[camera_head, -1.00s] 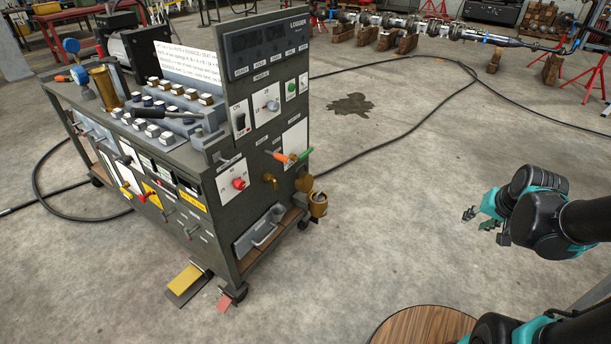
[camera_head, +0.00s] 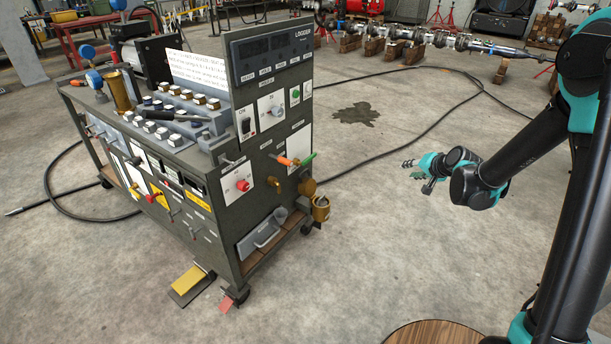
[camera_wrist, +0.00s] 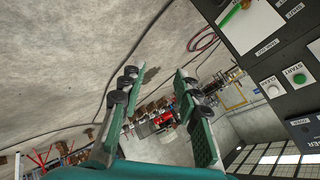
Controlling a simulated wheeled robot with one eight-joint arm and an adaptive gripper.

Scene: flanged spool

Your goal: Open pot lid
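A small brass pot (camera_head: 320,208) is mounted at the lower right corner of the grey cart. A round brass piece (camera_head: 307,187) sits just above it; I cannot tell whether this is its lid. My gripper (camera_head: 416,174) is in the air to the right of the pot, clearly apart from it, and points left towards the cart. In the wrist view my gripper (camera_wrist: 158,78) has its two green fingers spread with nothing between them. The pot is not seen in the wrist view.
A dark cable (camera_head: 420,140) crosses the floor.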

